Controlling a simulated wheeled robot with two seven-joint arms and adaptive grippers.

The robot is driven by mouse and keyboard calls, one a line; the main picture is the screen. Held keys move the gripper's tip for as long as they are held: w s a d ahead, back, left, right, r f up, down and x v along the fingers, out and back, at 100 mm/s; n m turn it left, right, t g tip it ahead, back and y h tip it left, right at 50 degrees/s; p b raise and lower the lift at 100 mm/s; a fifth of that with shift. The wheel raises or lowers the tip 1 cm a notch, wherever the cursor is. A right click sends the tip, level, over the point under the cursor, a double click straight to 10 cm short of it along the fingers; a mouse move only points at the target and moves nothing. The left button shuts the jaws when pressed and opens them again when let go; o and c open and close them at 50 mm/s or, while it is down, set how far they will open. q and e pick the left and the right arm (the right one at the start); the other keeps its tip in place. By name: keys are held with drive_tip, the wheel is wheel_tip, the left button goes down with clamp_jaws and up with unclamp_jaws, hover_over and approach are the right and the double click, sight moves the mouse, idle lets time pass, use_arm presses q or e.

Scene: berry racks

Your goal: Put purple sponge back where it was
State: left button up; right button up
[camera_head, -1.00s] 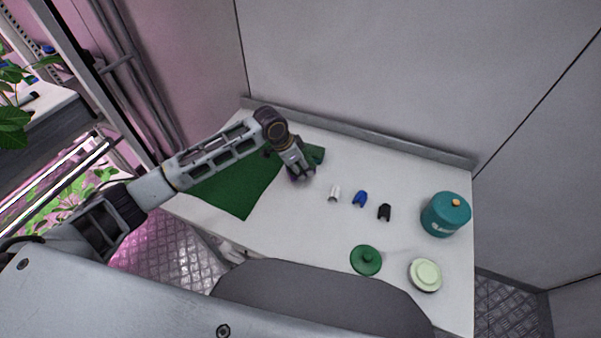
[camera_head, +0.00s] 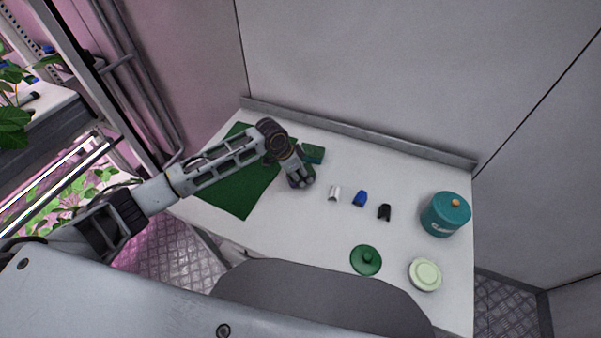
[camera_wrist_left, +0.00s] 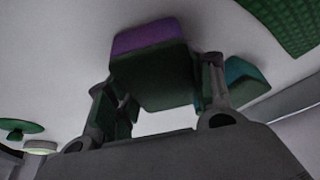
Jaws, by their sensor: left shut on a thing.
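My left gripper (camera_head: 301,181) is over the white table, just right of the green mat (camera_head: 240,190). In the left wrist view it is shut on the purple sponge (camera_wrist_left: 148,37), which has a purple layer and a dark green layer and sits between the two fingers. In the head view the gripper hides nearly all of this sponge. I cannot tell whether the sponge touches the table. A second sponge, teal and green (camera_head: 314,153), lies behind the gripper near the back of the table; it also shows in the left wrist view (camera_wrist_left: 243,80). My right gripper is not in view.
A white clip (camera_head: 334,193), a blue one (camera_head: 360,199) and a black one (camera_head: 384,212) lie right of the gripper. Farther right are a teal canister (camera_head: 446,215), a green lid (camera_head: 366,260) and a pale round dish (camera_head: 425,275). A raised ledge (camera_head: 380,139) runs along the back.

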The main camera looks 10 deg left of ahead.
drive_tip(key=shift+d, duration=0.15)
use_arm(q)
drive_tip(key=shift+f, duration=0.1)
drive_tip(key=o, duration=0.9)
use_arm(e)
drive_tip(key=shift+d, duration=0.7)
use_arm(q)
drive_tip(key=shift+r, duration=0.2)
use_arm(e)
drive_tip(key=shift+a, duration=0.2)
use_arm(q)
drive_tip(key=shift+s+a+r, duration=0.1)
drive_tip(key=shift+a+r, duration=0.1)
drive_tip(key=shift+r, duration=0.35)
drive_tip(key=shift+v, duration=5.3)
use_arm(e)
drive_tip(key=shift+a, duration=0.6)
